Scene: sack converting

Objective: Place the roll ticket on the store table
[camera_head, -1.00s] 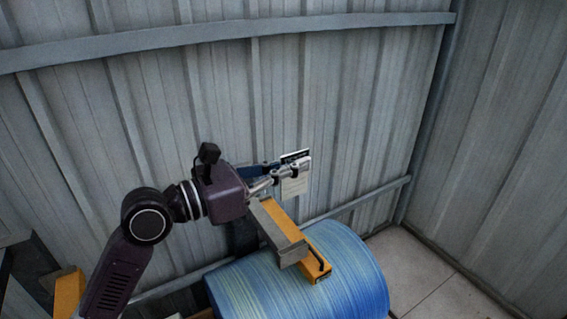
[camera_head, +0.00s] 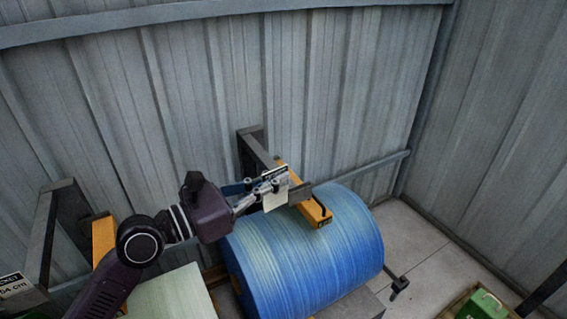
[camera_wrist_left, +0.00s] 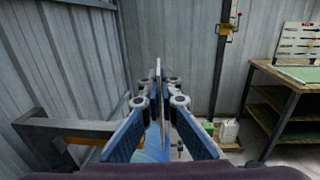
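The roll ticket (camera_head: 276,190) is a small white card with a dark header. My left gripper (camera_head: 270,186) is shut on it and holds it in the air in front of the blue roll and its orange bracket. In the left wrist view the ticket (camera_wrist_left: 158,88) shows as a thin edge between the fingertips (camera_wrist_left: 158,100). A table with a green top (camera_wrist_left: 303,74) and lower shelves stands at the right there. I cannot tell whether this is the store table. My right gripper is not in view.
A large blue striped roll (camera_head: 310,255) lies below the orange bracket (camera_head: 317,211). A pale green surface (camera_head: 170,295) is at lower left, beside a dark frame (camera_head: 40,240). A crate with green things (camera_head: 480,303) is at lower right. Bare floor (camera_head: 430,240) lies right of the roll.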

